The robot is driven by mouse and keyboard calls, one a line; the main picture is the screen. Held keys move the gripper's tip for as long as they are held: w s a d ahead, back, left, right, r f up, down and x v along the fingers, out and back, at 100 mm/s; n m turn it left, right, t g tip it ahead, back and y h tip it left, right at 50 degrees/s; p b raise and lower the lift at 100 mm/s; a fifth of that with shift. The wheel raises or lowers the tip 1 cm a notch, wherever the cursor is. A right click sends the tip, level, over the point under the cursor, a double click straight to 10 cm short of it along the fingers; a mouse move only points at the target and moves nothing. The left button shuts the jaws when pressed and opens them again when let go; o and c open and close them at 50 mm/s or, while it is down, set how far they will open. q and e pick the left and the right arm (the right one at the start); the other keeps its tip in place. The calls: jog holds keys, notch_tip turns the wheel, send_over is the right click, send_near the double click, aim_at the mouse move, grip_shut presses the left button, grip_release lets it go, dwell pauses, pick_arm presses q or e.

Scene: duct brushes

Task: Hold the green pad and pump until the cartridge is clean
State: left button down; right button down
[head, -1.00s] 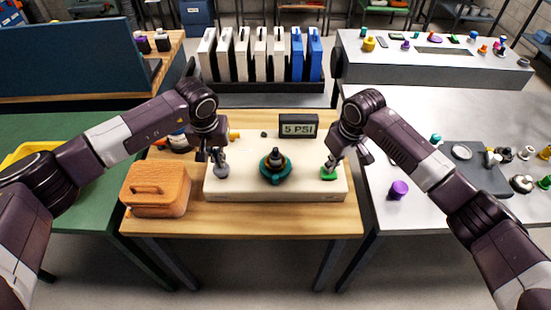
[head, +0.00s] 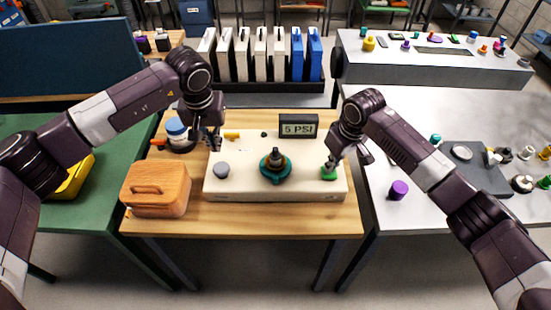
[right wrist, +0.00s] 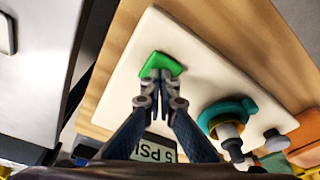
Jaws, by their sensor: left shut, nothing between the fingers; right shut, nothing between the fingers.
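The green pad (head: 328,176) is at the right end of a cream board (head: 240,190). My right gripper (head: 332,167) is shut with its fingertips down on or just over the pad. The right wrist view shows the shut tips (right wrist: 160,76) at the edge of the green pad (right wrist: 160,62); firm contact is hard to tell. My left gripper (head: 214,146) is shut and empty, raised above and behind the grey pad (head: 221,170). A dark cartridge-like piece (head: 276,158) stands upright in a teal ring (head: 275,173) mid-board. The display (head: 298,126) reads 5 PSI.
A wooden box with a handle (head: 157,190) stands left of the board. A blue-and-white jar (head: 177,133) and small orange pieces are behind it. A purple cylinder (head: 399,189) stands on the right table. White and blue upright cases (head: 260,52) line the back.

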dwell(0.4)
jog(key=shift+r, duration=3.5)
